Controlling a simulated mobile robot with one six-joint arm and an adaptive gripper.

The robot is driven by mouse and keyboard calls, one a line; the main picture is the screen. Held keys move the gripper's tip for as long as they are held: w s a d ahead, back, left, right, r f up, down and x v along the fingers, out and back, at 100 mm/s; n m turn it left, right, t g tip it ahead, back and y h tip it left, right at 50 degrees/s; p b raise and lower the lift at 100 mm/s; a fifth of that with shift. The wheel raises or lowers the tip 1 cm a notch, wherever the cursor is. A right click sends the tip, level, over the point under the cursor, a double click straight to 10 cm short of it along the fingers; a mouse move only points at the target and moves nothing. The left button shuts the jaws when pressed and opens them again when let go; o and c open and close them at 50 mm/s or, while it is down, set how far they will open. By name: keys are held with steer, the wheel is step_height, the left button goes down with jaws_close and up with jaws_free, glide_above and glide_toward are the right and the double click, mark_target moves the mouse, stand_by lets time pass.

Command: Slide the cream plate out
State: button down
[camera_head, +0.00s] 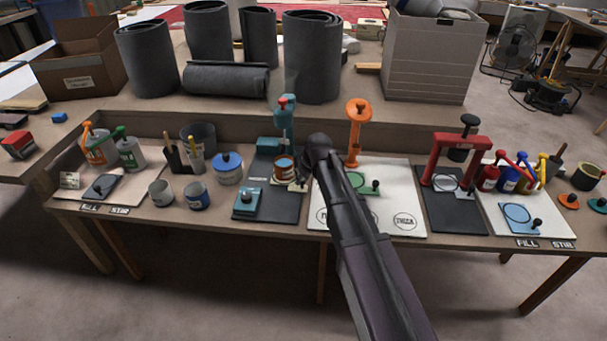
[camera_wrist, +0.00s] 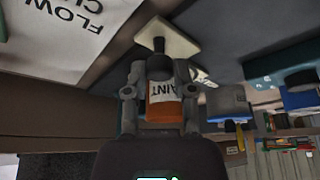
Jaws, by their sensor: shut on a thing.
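The cream plate (camera_head: 299,187) lies at the right of the dark base of the teal press, partly hidden by my arm. In the wrist view the cream plate (camera_wrist: 178,35) shows with a dark knob (camera_wrist: 158,45) standing on it. My gripper (camera_wrist: 158,72) is closed around the knob, with one finger on each side. In the head view my gripper (camera_head: 305,178) is mostly hidden behind my wrist. An orange and white paint tin (camera_wrist: 165,105) shows close behind the fingers. The tin (camera_head: 284,167) sits under the teal press (camera_head: 284,125); I cannot tell whether the plate touches it.
A teal block with a knob (camera_head: 248,203) is on the front of the dark base. A white board (camera_head: 395,195) with a green plate (camera_head: 358,183) and orange stand (camera_head: 356,135) lies right. A blue-lidded pot (camera_head: 228,168) stands left. Grey rolls fill the back.

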steer(key=s, duration=1.2)
steer(key=shift+s+a, duration=0.1)
steer(key=shift+a, duration=0.1)
steer(key=shift+c, duration=2.2)
jaws_free()
steer(key=shift+s, duration=0.1)
steer(key=shift+w, duration=0.3)
